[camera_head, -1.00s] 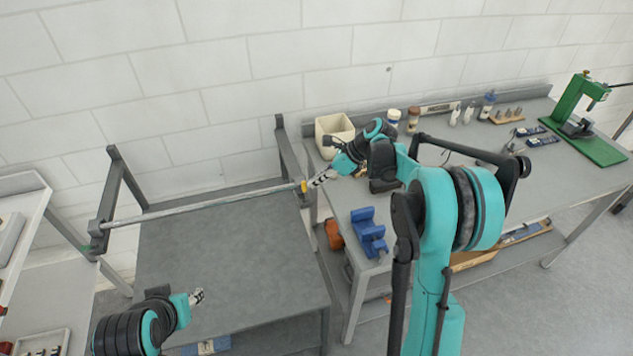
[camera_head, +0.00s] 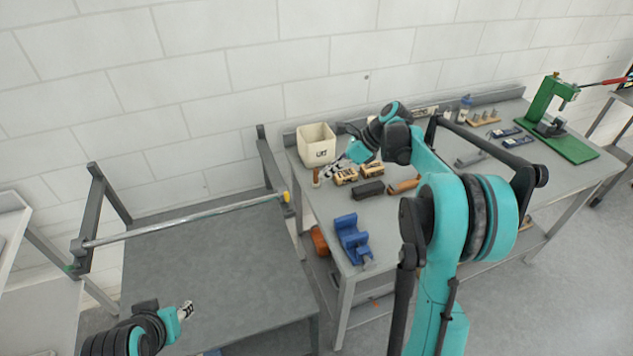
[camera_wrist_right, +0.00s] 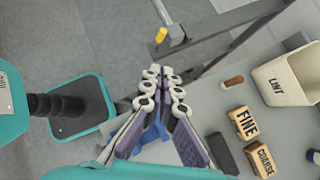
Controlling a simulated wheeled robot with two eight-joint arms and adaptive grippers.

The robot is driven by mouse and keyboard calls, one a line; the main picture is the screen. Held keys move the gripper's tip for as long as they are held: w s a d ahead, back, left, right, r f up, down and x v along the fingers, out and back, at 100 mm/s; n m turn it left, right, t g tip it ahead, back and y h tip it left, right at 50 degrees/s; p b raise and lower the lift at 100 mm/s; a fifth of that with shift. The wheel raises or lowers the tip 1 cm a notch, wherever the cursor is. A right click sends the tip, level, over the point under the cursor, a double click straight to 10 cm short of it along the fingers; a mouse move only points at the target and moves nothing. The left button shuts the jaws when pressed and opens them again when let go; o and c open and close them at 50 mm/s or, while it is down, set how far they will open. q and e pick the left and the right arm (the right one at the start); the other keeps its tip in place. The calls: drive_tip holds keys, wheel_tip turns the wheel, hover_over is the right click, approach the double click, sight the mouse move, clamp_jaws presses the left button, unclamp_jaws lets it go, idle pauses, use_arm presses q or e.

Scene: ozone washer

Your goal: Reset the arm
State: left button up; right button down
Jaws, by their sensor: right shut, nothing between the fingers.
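My right arm, teal and black, reaches over the bench in the head view. Its gripper (camera_head: 334,169) is shut and empty, in front of the white LINT bin (camera_head: 316,146). In the right wrist view the fingertips (camera_wrist_right: 164,76) are together, apart from the yellow end cap (camera_wrist_right: 161,36) of the rod. My left gripper (camera_head: 186,311) is at the lower left, over the front of the low grey table (camera_head: 215,265). It is too small to tell whether it is open or shut.
A metal rod (camera_head: 190,218) lies across the rack above the grey table. On the bench are FINE (camera_head: 346,176) and COARSE (camera_head: 371,168) blocks, a dark block (camera_head: 368,190), a blue holder (camera_head: 352,240) and a green press (camera_head: 553,115).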

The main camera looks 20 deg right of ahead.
drive_tip(key=shift+v, duration=1.05)
drive_tip(key=shift+w, duration=0.1)
drive_tip(key=shift+d+f, duration=0.1)
drive_tip(key=shift+d, duration=0.05)
drive_tip(key=s+a+f+n+t+h+b, duration=0.1)
drive_tip(key=s+a+f+n+h+b, duration=0.2)
drive_tip(key=s+n, duration=0.35)
drive_tip(key=s+a+n+h+b, duration=0.1)
drive_tip(key=s+a+n+b, duration=0.2)
drive_tip(key=s+a+n, duration=0.35)
drive_tip(key=s+d+f+n+t+h+b, duration=0.1)
drive_tip(key=s+f+n+t+h+b, duration=0.2)
drive_tip(key=s+f+n, duration=0.7)
drive_tip(key=s+n+b, duration=0.1)
drive_tip(key=s, duration=0.3)
drive_tip(key=shift+s+n, duration=0.25)
drive_tip(key=shift+n, duration=0.15)
drive_tip(key=shift+f, duration=0.1)
